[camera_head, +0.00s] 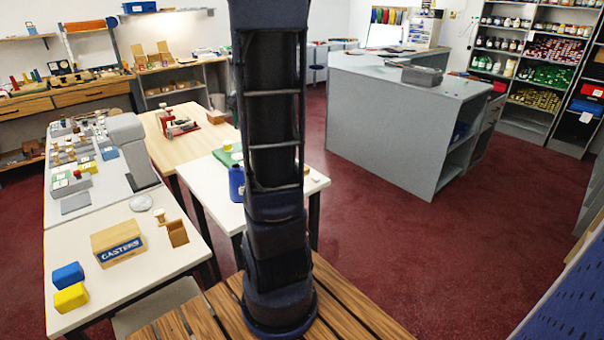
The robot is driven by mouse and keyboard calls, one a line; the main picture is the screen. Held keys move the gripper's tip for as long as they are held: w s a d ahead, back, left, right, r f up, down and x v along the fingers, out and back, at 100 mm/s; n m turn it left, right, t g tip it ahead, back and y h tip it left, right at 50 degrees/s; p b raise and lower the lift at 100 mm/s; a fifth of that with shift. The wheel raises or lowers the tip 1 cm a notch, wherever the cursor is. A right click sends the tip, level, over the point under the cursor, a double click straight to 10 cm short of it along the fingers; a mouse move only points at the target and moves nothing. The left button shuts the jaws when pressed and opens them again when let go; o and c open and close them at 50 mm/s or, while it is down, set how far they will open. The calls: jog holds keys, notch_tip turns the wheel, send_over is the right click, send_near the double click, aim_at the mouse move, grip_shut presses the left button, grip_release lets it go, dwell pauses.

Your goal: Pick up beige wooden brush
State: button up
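My gripper is outside the view; only a dark arm or column of mine fills the middle of the head view and hides what is behind it. I cannot make out a beige wooden brush with certainty. A small tan wooden piece (177,233) stands on the near white table (125,287) at the left, and a small pale-topped item (160,215) is beside it. Both are too small to identify.
The near table also carries a CASTERS box (118,243), a blue block (68,275) and a yellow block (71,297). A white table (210,185) is partly hidden behind my arm. A slatted wooden surface (345,310) lies below. Red floor is clear right, before a grey counter (385,125).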

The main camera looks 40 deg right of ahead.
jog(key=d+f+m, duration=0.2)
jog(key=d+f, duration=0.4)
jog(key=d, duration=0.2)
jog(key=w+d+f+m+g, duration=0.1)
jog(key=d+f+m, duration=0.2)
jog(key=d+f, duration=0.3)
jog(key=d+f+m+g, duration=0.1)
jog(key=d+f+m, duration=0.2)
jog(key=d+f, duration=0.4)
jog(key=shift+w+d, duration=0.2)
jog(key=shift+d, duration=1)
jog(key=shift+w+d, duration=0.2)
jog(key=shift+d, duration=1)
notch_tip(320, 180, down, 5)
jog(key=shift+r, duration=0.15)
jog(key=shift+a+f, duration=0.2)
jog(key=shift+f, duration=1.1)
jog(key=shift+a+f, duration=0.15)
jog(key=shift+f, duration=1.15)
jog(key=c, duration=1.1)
